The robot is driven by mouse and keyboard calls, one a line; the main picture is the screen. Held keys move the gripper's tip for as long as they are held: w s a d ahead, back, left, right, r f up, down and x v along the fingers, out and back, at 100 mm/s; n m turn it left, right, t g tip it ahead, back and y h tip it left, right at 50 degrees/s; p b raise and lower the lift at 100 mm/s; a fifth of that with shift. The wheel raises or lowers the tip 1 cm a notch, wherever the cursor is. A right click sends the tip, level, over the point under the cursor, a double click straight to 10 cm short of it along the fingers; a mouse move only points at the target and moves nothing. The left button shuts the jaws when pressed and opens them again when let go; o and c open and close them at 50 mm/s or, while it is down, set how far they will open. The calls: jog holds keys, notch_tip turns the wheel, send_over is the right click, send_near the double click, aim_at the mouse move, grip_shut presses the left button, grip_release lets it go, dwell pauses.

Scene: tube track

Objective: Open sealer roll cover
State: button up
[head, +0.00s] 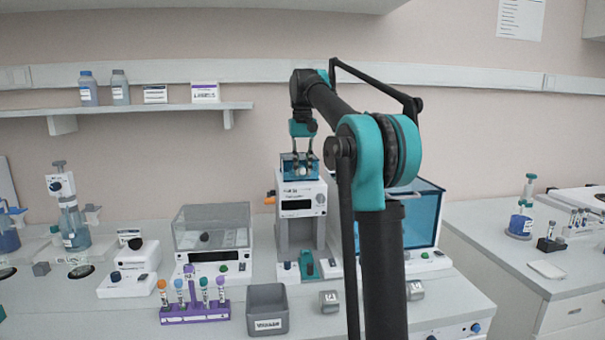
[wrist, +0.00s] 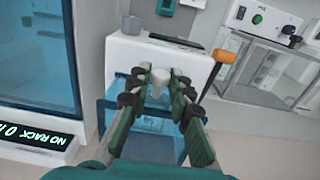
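The sealer (head: 300,197) is a white upright machine with a dark display at the middle of the bench; its white housing (wrist: 140,55) also shows in the wrist view. Its roll cover (head: 287,170) is a translucent blue box on top and looks closed. The cover also shows below and between my fingers in the wrist view (wrist: 152,146). A pale round knob (wrist: 160,78) sits on the cover. My gripper (head: 305,165) points down over the cover, with one finger on each side of the knob. In the wrist view, my fingers (wrist: 159,82) look open, with narrow gaps beside the knob.
An orange-ended handle (wrist: 226,57) sticks out from the sealer's side. A clear-lidded machine (head: 212,230) stands left of the sealer, and a blue-windowed machine (head: 424,215) stands right. A purple tube rack (head: 195,313) and grey bin (head: 267,309) are in front.

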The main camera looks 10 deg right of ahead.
jog(key=shift+c, duration=0.9)
jog(key=shift+w+r, duration=0.3)
jog(key=shift+r, duration=0.45)
jog(key=shift+w+r, duration=0.25)
jog(key=shift+r, duration=0.5)
jog(key=shift+w+r, duration=0.4)
jog(key=shift+r, duration=0.3)
jog(key=shift+w+r, duration=0.4)
jog(key=shift+r, duration=0.25)
jog(key=shift+w+r, duration=1.05)
jog(key=shift+r, duration=0.2)
